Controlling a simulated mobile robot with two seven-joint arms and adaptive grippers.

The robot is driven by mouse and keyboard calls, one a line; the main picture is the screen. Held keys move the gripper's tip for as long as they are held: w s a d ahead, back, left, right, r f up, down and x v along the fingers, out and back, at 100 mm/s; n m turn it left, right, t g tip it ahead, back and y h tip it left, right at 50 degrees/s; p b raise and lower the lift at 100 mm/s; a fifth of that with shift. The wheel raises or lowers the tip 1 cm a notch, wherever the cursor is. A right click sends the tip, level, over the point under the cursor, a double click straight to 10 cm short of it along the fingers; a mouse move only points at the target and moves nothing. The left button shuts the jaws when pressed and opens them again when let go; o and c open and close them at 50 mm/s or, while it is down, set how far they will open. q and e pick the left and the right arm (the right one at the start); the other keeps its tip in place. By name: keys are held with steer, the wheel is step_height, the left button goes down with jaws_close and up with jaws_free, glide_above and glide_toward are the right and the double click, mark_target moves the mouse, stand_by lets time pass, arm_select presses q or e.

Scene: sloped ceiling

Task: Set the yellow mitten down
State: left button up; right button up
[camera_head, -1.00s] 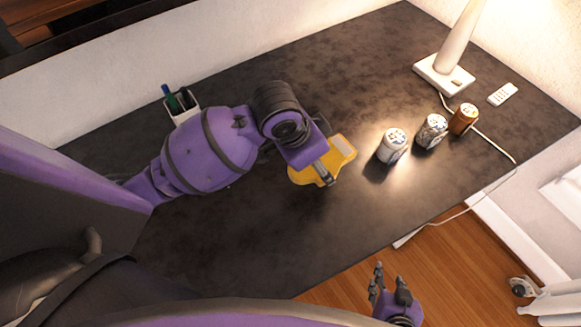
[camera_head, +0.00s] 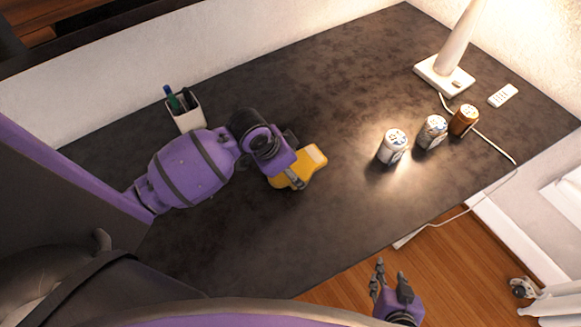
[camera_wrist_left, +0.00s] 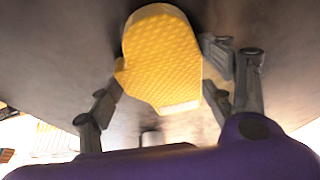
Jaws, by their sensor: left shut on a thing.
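The yellow mitten (camera_head: 309,165) is in my left gripper (camera_head: 290,177), over the dark table in the head view. In the left wrist view the mitten (camera_wrist_left: 160,58) shows its quilted face between the two fingers of the left gripper (camera_wrist_left: 160,90). The left gripper is shut on it. I cannot tell whether the mitten touches the table top. My right gripper (camera_head: 388,290) is at the bottom of the head view, off the table's front edge, with its fingers apart and nothing between them.
The dark table (camera_head: 300,240) has free room around the mitten. Three cans, white (camera_head: 391,147), patterned (camera_head: 432,131) and brown (camera_head: 463,120), stand to the right. A lamp (camera_head: 445,75), a remote (camera_head: 503,95) and a cable are beyond. A pen cup (camera_head: 186,113) stands at the back left.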

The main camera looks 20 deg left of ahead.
arm_select(q)
steer(key=shift+f, duration=0.15)
steer(key=o, duration=1.2)
steer(key=shift+c, duration=0.2)
steer(key=v, duration=1.2)
